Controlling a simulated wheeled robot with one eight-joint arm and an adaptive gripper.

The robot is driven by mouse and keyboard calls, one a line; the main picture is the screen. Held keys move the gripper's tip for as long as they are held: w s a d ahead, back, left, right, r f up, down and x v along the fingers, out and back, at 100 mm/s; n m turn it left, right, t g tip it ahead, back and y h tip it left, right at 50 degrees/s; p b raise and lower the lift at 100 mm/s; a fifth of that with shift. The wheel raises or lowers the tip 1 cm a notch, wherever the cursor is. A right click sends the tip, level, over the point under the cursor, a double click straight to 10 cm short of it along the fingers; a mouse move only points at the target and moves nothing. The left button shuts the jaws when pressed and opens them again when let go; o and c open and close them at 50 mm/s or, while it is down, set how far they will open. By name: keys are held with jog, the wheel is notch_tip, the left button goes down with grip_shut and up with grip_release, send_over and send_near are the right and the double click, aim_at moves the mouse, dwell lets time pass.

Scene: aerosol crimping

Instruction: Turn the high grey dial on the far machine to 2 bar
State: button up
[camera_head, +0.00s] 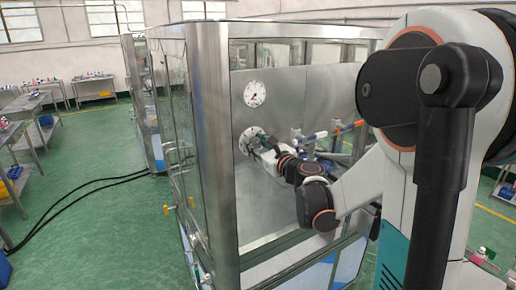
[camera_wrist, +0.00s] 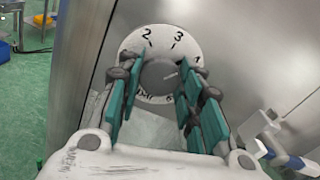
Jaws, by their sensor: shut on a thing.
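The grey dial (camera_wrist: 158,76) sits at the centre of a white round scale plate (camera_wrist: 184,46) in the wrist view. The figures 2 and 3 show along the plate's top, and "bar" shows low on it. A small mark shows on the right part of the dial's face, but I cannot tell exactly which figure it points to. My gripper (camera_wrist: 161,73) is shut on the dial, one teal-padded finger on each side. In the head view, my gripper (camera_head: 263,143) covers part of the scale plate (camera_head: 247,136) on the machine's steel panel (camera_head: 285,88).
A round white gauge (camera_head: 255,94) is on the panel above the scale plate; its reading is too small to tell. Blue and orange fittings (camera_head: 332,131) stick out to the right of my gripper. The machine's steel corner post (camera_head: 210,130) stands to the left.

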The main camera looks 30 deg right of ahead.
jog(key=n+b, duration=0.2)
jog(key=n, duration=0.2)
jog(key=shift+f+b, duration=0.15)
jog(key=shift+b, duration=0.25)
jog(key=n+b, duration=0.2)
jog(key=n, duration=0.2)
jog(key=n+b, duration=0.1)
jog(key=n, duration=0.3)
jog(key=shift+b, duration=0.35)
jog(key=shift+n+b, duration=0.55)
jog(key=shift+n, duration=1.55)
jog(key=o, duration=1.1)
jog(key=shift+w, duration=0.1)
jog(key=shift+c, duration=0.2)
